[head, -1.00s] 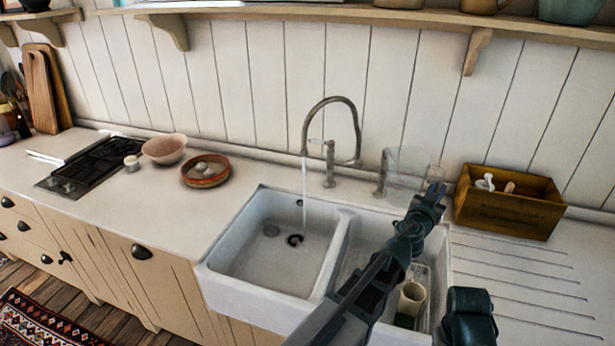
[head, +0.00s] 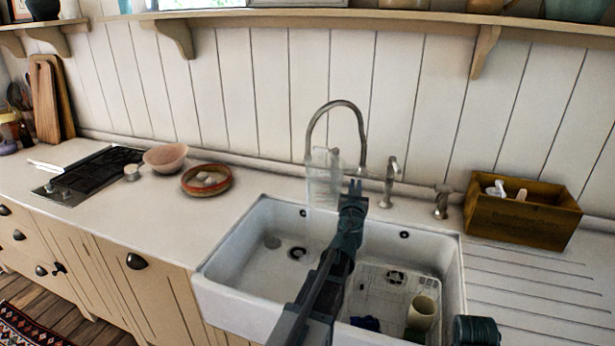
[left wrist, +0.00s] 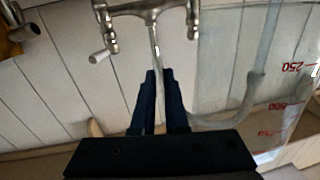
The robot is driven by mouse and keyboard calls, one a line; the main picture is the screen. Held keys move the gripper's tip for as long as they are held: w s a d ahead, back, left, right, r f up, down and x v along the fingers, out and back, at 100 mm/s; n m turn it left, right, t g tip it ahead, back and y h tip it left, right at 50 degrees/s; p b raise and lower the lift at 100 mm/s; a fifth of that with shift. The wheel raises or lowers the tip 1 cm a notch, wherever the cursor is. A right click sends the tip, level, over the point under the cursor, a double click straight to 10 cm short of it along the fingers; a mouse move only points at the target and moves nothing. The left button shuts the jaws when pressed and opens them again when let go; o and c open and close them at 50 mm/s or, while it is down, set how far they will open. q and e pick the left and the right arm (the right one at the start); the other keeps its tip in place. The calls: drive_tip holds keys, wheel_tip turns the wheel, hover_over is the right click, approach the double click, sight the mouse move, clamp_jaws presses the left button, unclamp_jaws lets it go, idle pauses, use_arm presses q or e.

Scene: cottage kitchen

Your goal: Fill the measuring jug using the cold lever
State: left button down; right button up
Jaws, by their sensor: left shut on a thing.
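The measuring jug (head: 320,186) is clear and looks upright under the spout end, above the left part of the white sink. It also shows at the right of the left wrist view (left wrist: 285,100), with red numbers. In the left wrist view, the tap body (left wrist: 150,10) has a pale-ended lever (left wrist: 98,57). The cold lever and the water level cannot be told.
The sink's (head: 225,303) right part holds a cream mug (head: 422,312). Metal fittings stand behind its rim (head: 389,182) (head: 441,202). A wooden box (head: 522,215) is at right. A red-brown dish (head: 206,180) and pink bowl (head: 165,158) are on the left counter.

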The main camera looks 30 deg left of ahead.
use_arm(q)
drive_tip(key=shift+f, duration=0.1)
wheel_tip(320, 180, down, 6)
drive_tip(key=b, duration=0.7)
drive_tip(key=w+a+p, duration=0.1)
drive_tip(key=w+a, duration=0.3)
drive_tip(key=a, duration=0.4)
drive_tip(key=shift+a, duration=0.4)
drive_tip(key=shift+d, duration=0.1)
idle(1.8)
drive_tip(key=s+d, duration=0.4)
drive_tip(key=d, duration=0.4)
drive_tip(key=r+p, duration=0.6)
drive_tip(key=shift+d+r, duration=0.15)
drive_tip(key=shift+d, duration=0.2)
